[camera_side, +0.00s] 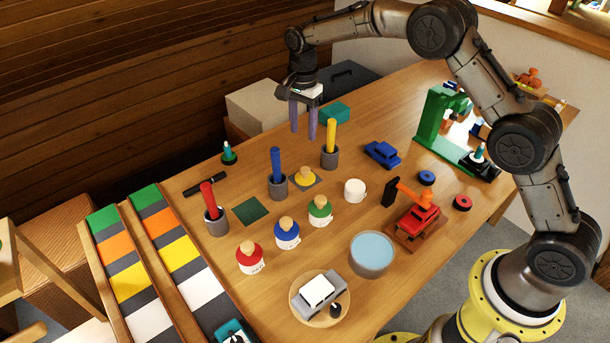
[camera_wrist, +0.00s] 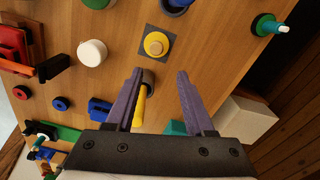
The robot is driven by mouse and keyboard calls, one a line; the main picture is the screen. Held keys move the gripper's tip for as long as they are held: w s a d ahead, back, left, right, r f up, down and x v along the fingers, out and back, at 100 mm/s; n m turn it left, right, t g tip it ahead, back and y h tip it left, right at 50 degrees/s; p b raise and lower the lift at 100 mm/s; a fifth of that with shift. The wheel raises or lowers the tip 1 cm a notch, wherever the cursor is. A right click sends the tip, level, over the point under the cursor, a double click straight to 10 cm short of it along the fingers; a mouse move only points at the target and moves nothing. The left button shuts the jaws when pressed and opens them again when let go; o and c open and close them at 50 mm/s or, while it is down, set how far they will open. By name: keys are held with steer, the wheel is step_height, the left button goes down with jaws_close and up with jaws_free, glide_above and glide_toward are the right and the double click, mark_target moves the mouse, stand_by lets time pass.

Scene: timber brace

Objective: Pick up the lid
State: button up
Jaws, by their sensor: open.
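A yellow lid (camera_side: 305,180) with a round wooden knob lies flat on a dark grey square (camera_side: 318,181) on the table. It also shows in the wrist view (camera_wrist: 148,49), beyond my fingertips. A white jar (camera_side: 355,190) stands to its right, with no coloured lid on it. Similar jars with knobbed lids stand nearer the camera: red (camera_side: 250,257), blue (camera_side: 287,234) and green (camera_side: 320,211). My gripper (camera_side: 303,136), its purple fingers pointing down, is open and empty, raised above the far side of the table. In the wrist view (camera_wrist: 160,72) its fingers are spread apart.
Upright sticks stand in grey cups: yellow (camera_side: 331,137), blue (camera_side: 276,164) and red (camera_side: 208,196). The yellow and blue ones flank the lid. A dark green square (camera_side: 250,210) lies bare.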

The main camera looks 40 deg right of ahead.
glide_above(305, 169)
steer(key=f, duration=0.8)
steer(key=shift+w+f, duration=0.15)
steer(key=shift+w, duration=0.15)
steer(key=shift+s+f, duration=0.2)
steer(key=shift+f, duration=1.15)
steer(key=shift+s+f, duration=0.15)
steer(key=shift+f, duration=1.15)
steer(key=shift+c, duration=0.3)
jaws_close()
